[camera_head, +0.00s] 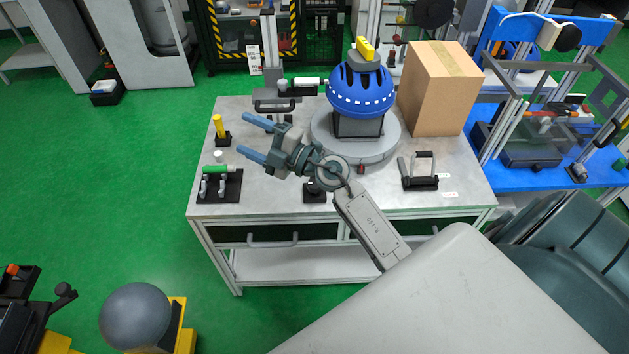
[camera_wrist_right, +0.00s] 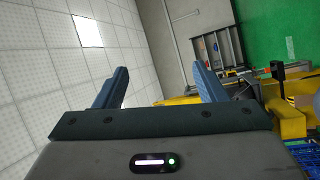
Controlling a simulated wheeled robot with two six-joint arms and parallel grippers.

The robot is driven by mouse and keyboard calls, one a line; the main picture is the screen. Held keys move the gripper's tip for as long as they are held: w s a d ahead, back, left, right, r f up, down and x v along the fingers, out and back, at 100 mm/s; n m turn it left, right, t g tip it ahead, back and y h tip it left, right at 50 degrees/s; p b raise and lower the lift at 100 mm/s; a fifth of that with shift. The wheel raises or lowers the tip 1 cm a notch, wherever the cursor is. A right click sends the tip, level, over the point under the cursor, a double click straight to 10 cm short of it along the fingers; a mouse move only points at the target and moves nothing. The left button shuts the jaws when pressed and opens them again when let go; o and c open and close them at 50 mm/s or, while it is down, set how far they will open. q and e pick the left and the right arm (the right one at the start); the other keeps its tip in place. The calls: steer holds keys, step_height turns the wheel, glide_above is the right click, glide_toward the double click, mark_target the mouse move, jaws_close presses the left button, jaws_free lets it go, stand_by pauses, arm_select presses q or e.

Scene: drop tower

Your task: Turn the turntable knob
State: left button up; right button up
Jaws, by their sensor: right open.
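The round grey turntable (camera_head: 326,142) sits on the workbench with a blue helmet (camera_head: 361,92) on a dark stand on top of it. A small dark red knob (camera_head: 361,168) shows at the turntable's front edge; its details are too small to tell. My right gripper (camera_head: 246,136) is above the bench, left of the turntable, with its two blue fingers spread and pointing left. It is open and empty, as the right wrist view (camera_wrist_right: 159,72) also shows. It is apart from the knob. My left gripper is not in view.
A cardboard box (camera_head: 440,90) stands right of the helmet. A black-handled fixture (camera_head: 421,182) is at the bench's right front. A black tray with a green-handled tool (camera_head: 218,184) and a yellow post (camera_head: 219,126) are at the left. A blue table (camera_head: 560,182) stands at the right.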

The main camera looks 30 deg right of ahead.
steer(key=w+d+f+n+g+h, duration=0.2)
steer(key=f+g, duration=0.3)
steer(key=f, duration=0.1)
steer(key=w+d+f+n+g+h, duration=0.1)
steer(key=f+n+g+h, duration=0.1)
steer(key=f+g, duration=0.4)
steer(key=shift+s+d+f+m+g+h+b, duration=0.65)
steer(key=shift+d+f+g+h, duration=0.45)
steer(key=shift+d, duration=1.1)
steer(key=shift+s+d+f+m+g+h+b, duration=0.45)
steer(key=shift+d+f+m+g+h+b, duration=0.6)
steer(key=shift+d, duration=1.1)
steer(key=shift+s+d+f+m+g+h+b, duration=0.3)
steer(key=shift+s+d+f+m+g+h, duration=0.4)
steer(key=shift+d+f+h, duration=1.1)
steer(key=f+b, duration=0.1)
steer(key=f+y+b, duration=0.1)
steer(key=b, duration=0.1)
steer(key=shift+w+d+f, duration=0.15)
steer(key=shift+d+f, duration=0.05)
steer(key=shift+d, duration=0.2)
steer(key=shift+f+b, duration=0.55)
steer(key=shift+b, duration=0.1)
steer(key=shift+f+b, duration=0.6)
steer(key=shift+f, duration=0.7)
